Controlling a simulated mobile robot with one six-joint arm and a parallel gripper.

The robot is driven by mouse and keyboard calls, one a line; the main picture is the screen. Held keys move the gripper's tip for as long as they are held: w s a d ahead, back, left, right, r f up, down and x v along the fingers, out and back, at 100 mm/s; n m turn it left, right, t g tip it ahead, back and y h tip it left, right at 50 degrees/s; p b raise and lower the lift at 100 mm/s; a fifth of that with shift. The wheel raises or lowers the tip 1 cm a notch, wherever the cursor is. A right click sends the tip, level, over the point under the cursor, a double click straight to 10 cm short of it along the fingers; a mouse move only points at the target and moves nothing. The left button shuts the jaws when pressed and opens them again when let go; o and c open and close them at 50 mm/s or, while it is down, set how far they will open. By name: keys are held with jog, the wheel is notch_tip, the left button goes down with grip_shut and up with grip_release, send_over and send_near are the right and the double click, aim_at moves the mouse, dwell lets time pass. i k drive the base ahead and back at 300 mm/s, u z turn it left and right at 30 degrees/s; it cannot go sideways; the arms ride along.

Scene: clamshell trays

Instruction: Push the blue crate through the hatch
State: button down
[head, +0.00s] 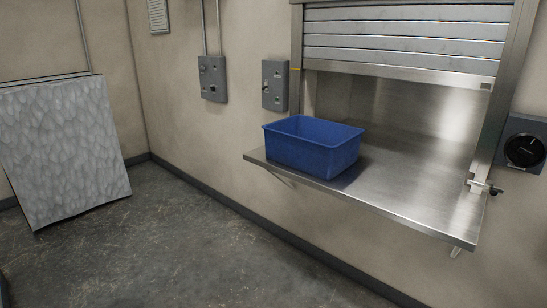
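The blue crate (312,148) is an open-topped rectangular bin. It stands upright on the left part of a steel shelf (410,190) that juts from the wall. The hatch is a steel-framed opening in the wall behind the shelf. Its slatted roller shutter (400,38) is raised partway, leaving a gap between its bottom edge and the shelf. The crate sits in front of the opening, near its left side. My gripper is not in view.
Grey control boxes (213,79) hang on the wall left of the hatch, and a dial box (524,144) hangs to its right. A latch (485,186) sits at the shelf's right edge. A grey textured panel (65,150) leans at the far left. The floor before the shelf is clear.

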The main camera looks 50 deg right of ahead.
aim_at(323, 149)
jog(key=i, duration=1.35)
